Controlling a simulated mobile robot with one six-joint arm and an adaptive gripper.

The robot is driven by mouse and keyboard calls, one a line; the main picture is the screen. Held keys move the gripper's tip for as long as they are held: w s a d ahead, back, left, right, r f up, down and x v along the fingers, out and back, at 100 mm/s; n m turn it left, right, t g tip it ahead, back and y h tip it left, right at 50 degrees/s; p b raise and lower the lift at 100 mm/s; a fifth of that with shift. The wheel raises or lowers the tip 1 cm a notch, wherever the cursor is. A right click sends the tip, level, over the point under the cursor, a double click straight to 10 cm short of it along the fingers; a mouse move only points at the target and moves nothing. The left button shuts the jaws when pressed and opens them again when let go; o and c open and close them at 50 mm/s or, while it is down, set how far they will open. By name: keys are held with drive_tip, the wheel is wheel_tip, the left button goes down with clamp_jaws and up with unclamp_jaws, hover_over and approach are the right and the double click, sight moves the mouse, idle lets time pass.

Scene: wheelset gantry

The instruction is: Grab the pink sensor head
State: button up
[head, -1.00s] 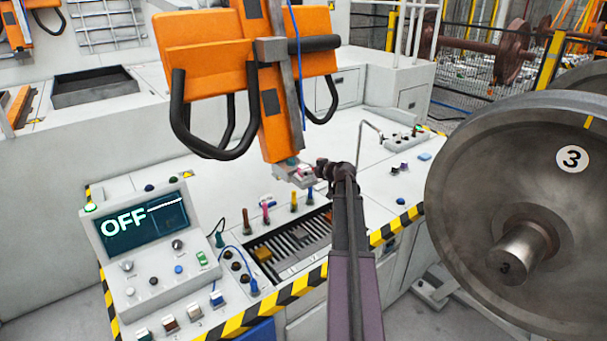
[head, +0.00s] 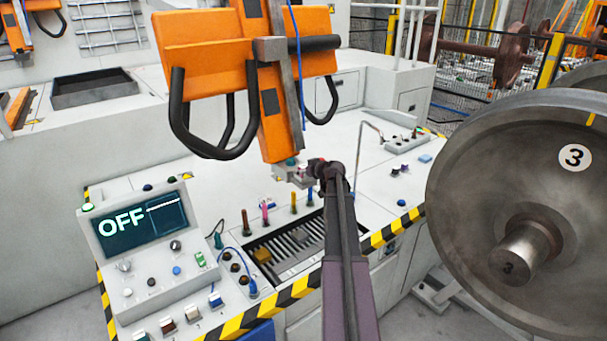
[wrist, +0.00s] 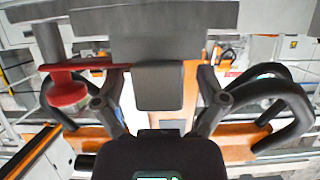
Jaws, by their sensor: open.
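A slim pink-topped piece (head: 265,213) stands upright in the row of coloured pieces behind the slatted tray on the console. It is the clearest pink thing in the head view; I cannot tell whether it is the sensor head. My gripper (head: 314,168) is above and to the right of it, at the lower end of the hanging orange unit (head: 275,125). In the wrist view my gripper (wrist: 158,80) has its fingers apart, with a grey block (wrist: 158,88) showing between them. Contact cannot be told. A red disc (wrist: 68,90) shows left of the fingers.
Black handle loops (head: 212,150) hang from the orange unit. A large steel wheel (head: 480,190) marked 3 stands close on the right. The control panel (head: 145,225) reading OFF is at left. The pale console top (head: 350,140) has free room behind my arm.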

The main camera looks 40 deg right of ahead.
sight(304, 166)
clamp_jaws()
idle(0.4)
drive_tip(key=shift+r, duration=0.2)
wheel_tip(304, 166, up, 10)
drive_tip(key=p, duration=1)
drive_tip(key=shift+f, duration=0.2)
idle(0.4)
